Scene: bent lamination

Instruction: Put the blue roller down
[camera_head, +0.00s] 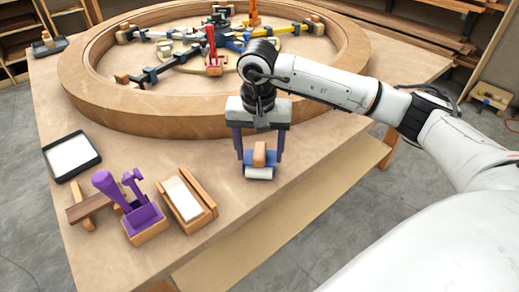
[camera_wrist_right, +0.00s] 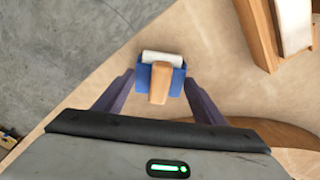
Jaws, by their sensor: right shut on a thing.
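The blue roller (camera_head: 259,171) has a blue frame, a white roll and a wooden handle. My right gripper (camera_head: 260,158) is shut on it, with one dark finger on each side, over the table's front part below the large wooden ring. In the right wrist view the roller (camera_wrist_right: 162,58) shows between the two fingers (camera_wrist_right: 160,82), its white roll facing away from the wrist. Whether the roll touches the table top, I cannot tell. My left gripper is out of view.
The large wooden ring (camera_head: 150,118) with clamps lies behind. Table around the roller is bare.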

